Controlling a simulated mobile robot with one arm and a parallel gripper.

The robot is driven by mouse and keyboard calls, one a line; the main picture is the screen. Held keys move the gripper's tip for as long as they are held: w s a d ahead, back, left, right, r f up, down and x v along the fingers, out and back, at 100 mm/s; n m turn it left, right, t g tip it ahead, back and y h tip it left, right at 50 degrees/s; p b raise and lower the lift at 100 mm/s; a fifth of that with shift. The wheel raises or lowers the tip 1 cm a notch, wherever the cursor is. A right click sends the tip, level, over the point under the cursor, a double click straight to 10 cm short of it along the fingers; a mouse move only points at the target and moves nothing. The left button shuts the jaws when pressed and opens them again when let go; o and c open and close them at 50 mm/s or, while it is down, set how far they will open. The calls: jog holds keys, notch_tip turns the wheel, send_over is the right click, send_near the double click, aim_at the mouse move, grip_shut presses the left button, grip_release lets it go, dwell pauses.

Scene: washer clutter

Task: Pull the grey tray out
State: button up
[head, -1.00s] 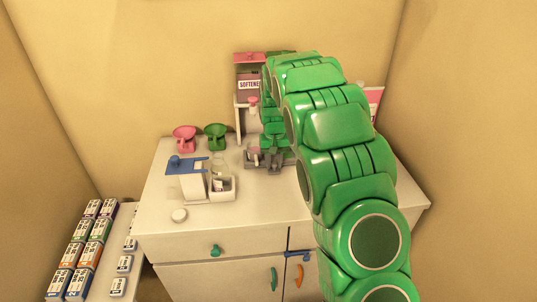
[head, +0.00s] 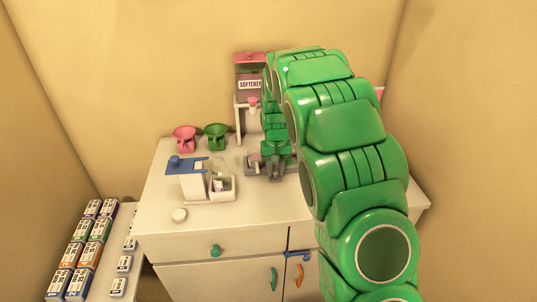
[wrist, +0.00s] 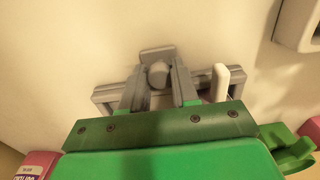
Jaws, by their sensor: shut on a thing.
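The grey tray (head: 252,172) lies on the white counter, just in front of the softener dispenser (head: 250,84). In the wrist view the grey tray (wrist: 104,93) shows partly, its back hidden by my gripper's palm. A short grey post with a round top (wrist: 158,73) stands on its front side. My gripper (head: 277,175) points down at the tray's right part. In the wrist view the two grey fingers of my gripper (wrist: 157,92) stand on either side of the post and are shut on it. A pale upright piece (wrist: 220,82) stands beside the right finger.
A blue-lidded white container (head: 190,180) and a white box with a bottle (head: 222,188) stand left of the tray. Counter in front of the tray is clear.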

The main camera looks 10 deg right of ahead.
jog(key=shift+s, duration=2.9)
jog(key=o, duration=0.8)
jog(key=shift+r, duration=0.1)
notch_tip(320, 180, up, 8)
jog(key=shift+f, duration=0.1)
